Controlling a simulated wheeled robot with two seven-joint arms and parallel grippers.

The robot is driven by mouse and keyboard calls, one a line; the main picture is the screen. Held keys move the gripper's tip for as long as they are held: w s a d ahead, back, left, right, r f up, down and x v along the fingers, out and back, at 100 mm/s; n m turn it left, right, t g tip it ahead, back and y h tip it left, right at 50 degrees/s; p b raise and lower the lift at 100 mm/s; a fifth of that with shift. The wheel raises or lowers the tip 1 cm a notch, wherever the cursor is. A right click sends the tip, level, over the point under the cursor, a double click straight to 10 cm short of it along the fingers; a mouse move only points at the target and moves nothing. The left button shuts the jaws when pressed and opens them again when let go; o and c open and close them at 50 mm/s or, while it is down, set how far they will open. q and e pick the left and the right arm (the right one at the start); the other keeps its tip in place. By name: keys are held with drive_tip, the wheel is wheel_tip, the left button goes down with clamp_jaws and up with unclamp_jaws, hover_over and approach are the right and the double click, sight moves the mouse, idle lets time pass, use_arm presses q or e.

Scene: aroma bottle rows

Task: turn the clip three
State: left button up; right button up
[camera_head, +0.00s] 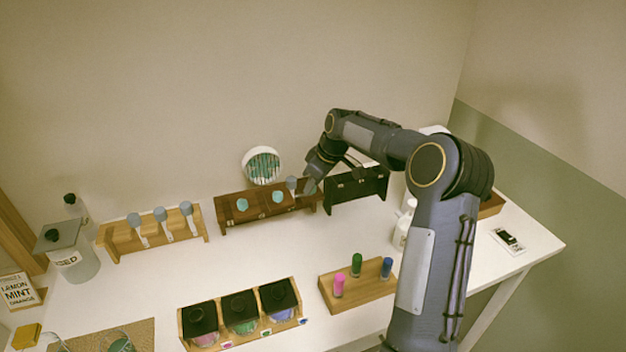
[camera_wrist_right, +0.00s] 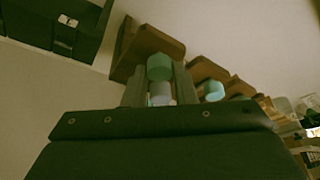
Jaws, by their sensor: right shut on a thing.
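A brown wooden rack (camera_head: 226,203) stands against the back wall. It carries two teal-topped pieces (camera_head: 242,204) and, at its right end, a grey-topped piece (camera_head: 291,183), which I take as clip three. My right gripper (camera_head: 305,188) reaches down to this end from the right. In the wrist view my right gripper (camera_wrist_right: 160,95) is shut on the grey piece (camera_wrist_right: 160,92), with a teal top (camera_wrist_right: 159,67) just beyond it. The fingers hide part of the grey piece, so its turn angle is not clear. My left gripper is not in view.
A dark rack (camera_head: 357,190) stands right beside the brown one. A round striped dial (camera_head: 262,166) is behind. A light wooden rack (camera_head: 153,232) with grey-topped pieces stands left. Black-lidded jars (camera_head: 240,310) and a block with coloured pegs (camera_head: 357,290) are in front. The middle table is clear.

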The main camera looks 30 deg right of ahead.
drive_tip(key=shift+n, duration=0.6)
drive_tip(key=o, duration=1)
drive_tip(key=b+v, duration=0.1)
drive_tip(key=v, duration=0.6)
drive_tip(key=shift+d+r, duration=0.25)
drive_tip(key=shift+r, duration=0.15)
